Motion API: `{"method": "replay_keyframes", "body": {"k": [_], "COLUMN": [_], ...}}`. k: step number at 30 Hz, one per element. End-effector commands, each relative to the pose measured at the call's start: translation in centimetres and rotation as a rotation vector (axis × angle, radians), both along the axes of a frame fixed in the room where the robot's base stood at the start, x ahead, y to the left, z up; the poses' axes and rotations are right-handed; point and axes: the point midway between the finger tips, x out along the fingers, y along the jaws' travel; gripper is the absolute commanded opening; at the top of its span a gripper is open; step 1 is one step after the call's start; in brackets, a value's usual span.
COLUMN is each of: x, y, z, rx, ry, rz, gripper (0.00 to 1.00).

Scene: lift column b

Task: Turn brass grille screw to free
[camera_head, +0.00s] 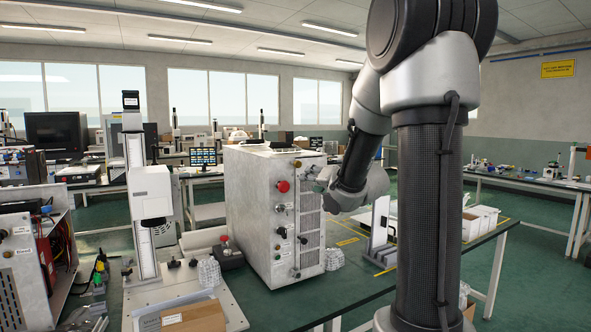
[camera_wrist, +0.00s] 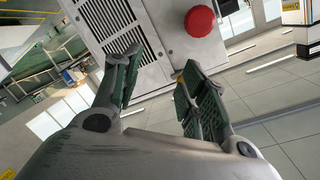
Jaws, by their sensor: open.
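A pale metal cabinet (camera_head: 250,200) stands on the green bench, with a vented grille (camera_head: 311,222) on its front. In the wrist view the cabinet face shows the grille slots (camera_wrist: 112,18) and a red round button (camera_wrist: 200,21). My gripper (camera_wrist: 157,70) is open in front of this face, its green-padded fingers apart. A small brass-coloured piece (camera_wrist: 178,74), perhaps the grille screw, shows beside the right finger's tip, partly hidden. I cannot tell whether they touch. Nothing is seen held. In the head view my wrist hides most of the gripper near the cabinet's upper front.
A bracket-like stand (camera_head: 379,222) stands right of the cabinet. White bins (camera_head: 478,222) are at the right. Some green bench surface in front is clear.

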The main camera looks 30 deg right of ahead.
Motion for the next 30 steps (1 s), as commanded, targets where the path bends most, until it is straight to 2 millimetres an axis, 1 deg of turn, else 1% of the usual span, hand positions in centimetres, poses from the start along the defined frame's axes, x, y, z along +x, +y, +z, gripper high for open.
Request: {"method": "replay_keyframes", "body": {"k": [1, 3, 6, 8, 11, 18, 21, 25, 30], "x": [0.2, 0.4, 0.4, 0.7, 1.8, 5.9, 7.2, 8.0, 8.2], "y": [0.5, 1.2, 1.6, 1.6, 1.6, 1.8, 1.8, 1.8, 1.8], "z": [1.1, 2.5, 3.7, 3.8, 3.7, 3.7, 3.7, 3.7, 3.7], "rx": [0.036, 0.092, 0.161, 0.18, 0.189, 0.187, 0.186, 0.185, 0.185], "ry": [-0.046, -0.106, -0.153, -0.157, -0.154, -0.152, -0.153, -0.153, -0.152], "rz": [0.016, 0.038, 0.053, 0.052, 0.051, 0.051, 0.05, 0.049, 0.048], "gripper": [0.43, 0.43, 0.43, 0.43, 0.43, 0.43, 0.43, 0.43, 0.43]}}
